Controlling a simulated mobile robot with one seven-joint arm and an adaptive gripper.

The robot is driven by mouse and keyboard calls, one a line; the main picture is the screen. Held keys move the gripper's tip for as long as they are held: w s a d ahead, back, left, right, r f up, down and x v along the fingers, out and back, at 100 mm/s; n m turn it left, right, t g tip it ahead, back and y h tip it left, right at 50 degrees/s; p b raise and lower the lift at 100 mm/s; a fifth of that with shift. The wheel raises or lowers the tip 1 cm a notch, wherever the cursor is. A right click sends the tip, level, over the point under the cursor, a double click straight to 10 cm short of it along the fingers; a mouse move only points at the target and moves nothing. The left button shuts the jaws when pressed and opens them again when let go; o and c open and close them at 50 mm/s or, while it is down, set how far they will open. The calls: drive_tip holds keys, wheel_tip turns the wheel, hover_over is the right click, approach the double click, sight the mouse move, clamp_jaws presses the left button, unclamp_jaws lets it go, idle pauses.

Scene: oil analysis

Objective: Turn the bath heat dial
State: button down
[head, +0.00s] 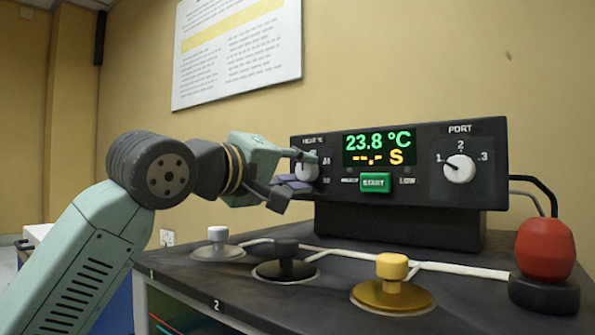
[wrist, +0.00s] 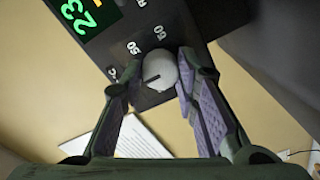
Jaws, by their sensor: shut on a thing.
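The bath heat dial (head: 307,171) is a white round knob at the left end of the black control panel (head: 415,205). My gripper (head: 303,168) is at the dial, with its fingers on either side, shut on it. In the wrist view the dial (wrist: 160,72) shows between the purple-padded fingertips, close against the right one. Its dark pointer line points left and slightly down in that view. Labels 60 and 50 show beside it; another label is partly hidden by the left finger. The green display (head: 378,142) reads 23.8 °C, with dashes and S below it.
A port dial (head: 459,168) points at 1, right of the green START button (head: 375,182). Three knobbed lids, white (head: 217,236), black (head: 286,248) and gold (head: 392,270), sit on the dark bench top. A red bulb (head: 545,248) stands at the right.

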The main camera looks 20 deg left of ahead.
drive_tip(key=c, duration=1.2)
unclamp_jaws()
drive_tip(key=v, duration=1.2)
drive_tip(key=shift+f, duration=0.1)
